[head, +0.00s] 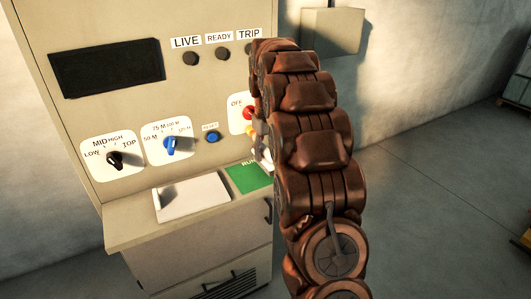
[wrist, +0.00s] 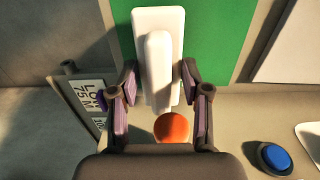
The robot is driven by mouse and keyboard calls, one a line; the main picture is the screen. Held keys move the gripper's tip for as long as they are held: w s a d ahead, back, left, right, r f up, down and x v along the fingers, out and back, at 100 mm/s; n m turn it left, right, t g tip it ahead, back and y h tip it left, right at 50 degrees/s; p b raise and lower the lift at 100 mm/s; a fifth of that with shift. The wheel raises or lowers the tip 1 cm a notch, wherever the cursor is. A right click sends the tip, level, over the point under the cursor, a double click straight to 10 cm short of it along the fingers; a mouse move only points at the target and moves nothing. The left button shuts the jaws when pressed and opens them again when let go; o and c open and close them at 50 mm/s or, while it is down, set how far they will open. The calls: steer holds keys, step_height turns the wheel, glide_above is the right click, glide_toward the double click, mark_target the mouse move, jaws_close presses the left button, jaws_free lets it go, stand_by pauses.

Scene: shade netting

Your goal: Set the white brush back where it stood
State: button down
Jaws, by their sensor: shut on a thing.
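The white brush (wrist: 160,30) is between the two fingers of my gripper (wrist: 160,72) in the wrist view, with its raised bar facing the camera. My gripper is shut on it. The brush is in front of a green patch (wrist: 225,40); I cannot tell whether it touches it. In the head view the green patch (head: 246,180) is on the ledge below the control panel, partly hidden by my arm. My gripper is mostly hidden there behind my arm, and only a small pale part shows at the arm's left edge.
The panel carries a red knob (head: 248,113), a blue button (head: 212,137), a blue dial (head: 170,144) and a black dial (head: 115,159). A white plate (head: 192,197) lies left of the green patch. A small lettered tag (wrist: 90,95) stands left of my gripper in the wrist view.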

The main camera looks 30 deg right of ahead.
mark_target(265, 148)
steer(key=shift+w, duration=0.25)
steer(key=shift+f+p, duration=0.45)
steer(key=shift+f, duration=0.3)
steer(key=shift+f, duration=0.15)
steer(key=c, duration=0.5)
jaws_free()
steer(key=shift+c, duration=0.2)
steer(key=shift+r+b, duration=1.55)
steer(key=shift+r, duration=3.1)
steer(key=shift+r+p, duration=0.45)
steer(key=shift+r, duration=1.05)
